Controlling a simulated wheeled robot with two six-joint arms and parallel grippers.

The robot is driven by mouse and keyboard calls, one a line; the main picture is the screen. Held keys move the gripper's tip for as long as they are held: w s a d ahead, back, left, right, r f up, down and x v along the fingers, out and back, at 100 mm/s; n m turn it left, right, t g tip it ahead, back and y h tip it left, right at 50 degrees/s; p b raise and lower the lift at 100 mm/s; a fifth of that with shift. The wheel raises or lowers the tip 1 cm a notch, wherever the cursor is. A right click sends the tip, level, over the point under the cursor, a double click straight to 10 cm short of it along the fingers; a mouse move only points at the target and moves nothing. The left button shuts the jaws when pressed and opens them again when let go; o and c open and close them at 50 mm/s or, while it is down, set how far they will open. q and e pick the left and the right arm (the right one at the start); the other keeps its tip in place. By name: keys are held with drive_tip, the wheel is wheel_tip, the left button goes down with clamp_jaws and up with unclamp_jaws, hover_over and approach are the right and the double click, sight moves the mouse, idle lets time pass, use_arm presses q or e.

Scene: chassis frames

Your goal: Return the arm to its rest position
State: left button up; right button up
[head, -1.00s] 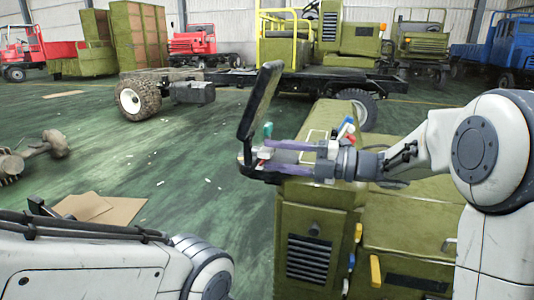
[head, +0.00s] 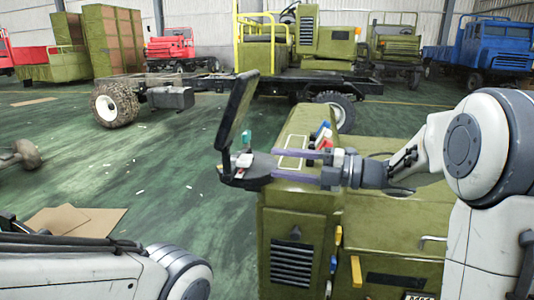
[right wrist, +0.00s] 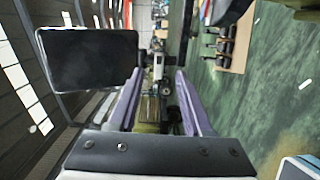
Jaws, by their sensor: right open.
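My right gripper (head: 275,165) reaches in from the right in the head view. In the right wrist view, the gripper's purple fingers (right wrist: 155,80) are spread either side of the middle. My left arm's pale link shows at bottom left of the head view; its gripper is not in view.
A black flat panel (head: 237,108) rises by the tray and shows at left in the wrist view (right wrist: 90,60). An olive green vehicle body (head: 300,225) stands below my right arm. Brown cardboard (head: 80,220) lies on the green floor. Trucks stand behind.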

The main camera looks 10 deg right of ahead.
drive_tip(key=w+a+f+m+t+h, duration=0.1)
drive_tip(key=w+a+m+t+h, duration=0.4)
drive_tip(key=m, duration=0.3)
drive_tip(key=s+f+m+h, duration=0.5)
drive_tip(key=f+m+h, duration=0.15)
drive_tip(key=m, duration=0.25)
drive_tip(key=s+f+m+g+h, duration=0.15)
drive_tip(key=s+f+g, duration=0.25)
drive_tip(key=s, duration=0.6)
drive_tip(key=s+f+m+g+h, duration=0.1)
drive_tip(key=s+f+m+g, duration=0.25)
drive_tip(key=s, duration=0.55)
drive_tip(key=s+f+m+g+h, duration=0.15)
drive_tip(key=s+f+g, duration=0.35)
drive_tip(key=s, duration=0.5)
wheel_tip(320, 180, up, 32)
drive_tip(key=p, duration=3.2)
drive_tip(key=shift+s+r+p, duration=0.2)
drive_tip(key=shift+p, duration=0.15)
drive_tip(key=shift+d, duration=0.1)
